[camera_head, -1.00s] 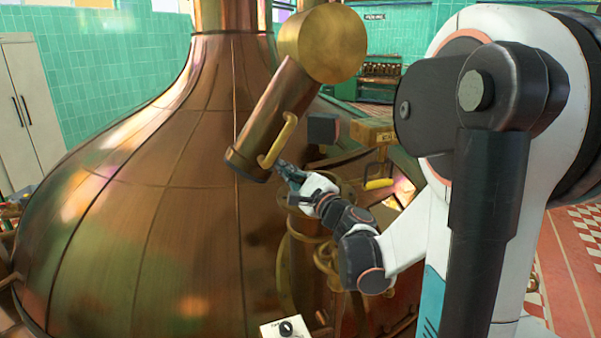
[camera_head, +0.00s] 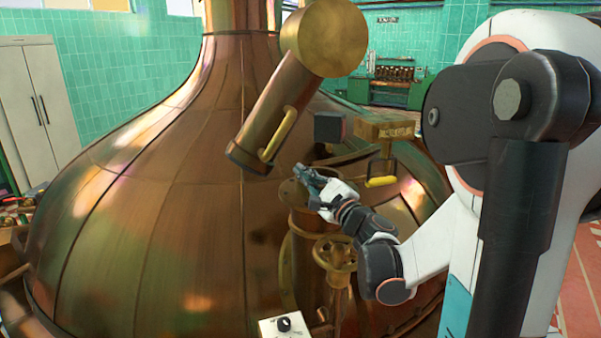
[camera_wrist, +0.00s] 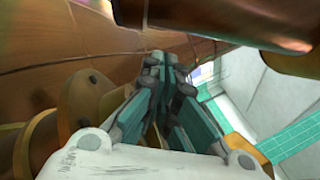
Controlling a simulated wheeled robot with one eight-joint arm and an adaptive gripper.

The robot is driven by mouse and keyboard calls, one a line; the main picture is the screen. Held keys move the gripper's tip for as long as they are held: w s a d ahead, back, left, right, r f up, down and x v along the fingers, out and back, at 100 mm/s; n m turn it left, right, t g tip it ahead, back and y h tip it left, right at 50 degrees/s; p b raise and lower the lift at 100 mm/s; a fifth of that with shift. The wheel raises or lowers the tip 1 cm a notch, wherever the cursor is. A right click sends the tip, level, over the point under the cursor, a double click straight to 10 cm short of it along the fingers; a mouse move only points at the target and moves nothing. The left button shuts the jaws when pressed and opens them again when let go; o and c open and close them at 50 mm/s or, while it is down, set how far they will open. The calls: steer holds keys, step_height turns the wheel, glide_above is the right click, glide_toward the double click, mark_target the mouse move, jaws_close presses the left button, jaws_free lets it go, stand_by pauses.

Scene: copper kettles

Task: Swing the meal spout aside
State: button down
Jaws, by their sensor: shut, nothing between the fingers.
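The meal spout (camera_head: 268,112) is a copper tube with a brass drum-shaped top. It slants down to the left in front of the large copper kettle (camera_head: 150,200). A yellow bar handle (camera_head: 279,134) is fixed on its lower right side. My gripper (camera_head: 299,171) is shut and empty, just right of and below the spout's lower end, apart from the handle in the head view. In the wrist view my gripper (camera_wrist: 160,62) has its fingers together, and a copper tube end, likely the spout (camera_wrist: 225,20), crosses the top. The handle is not clear there.
A brass box (camera_head: 385,127) with a yellow handle (camera_head: 381,182) and a dark block (camera_head: 329,127) are to the right. A white knob panel (camera_head: 285,326) is at the bottom.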

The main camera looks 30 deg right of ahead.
steer(key=v, duration=0.8)
steer(key=shift+s+a, duration=0.2)
steer(key=shift+s, duration=0.05)
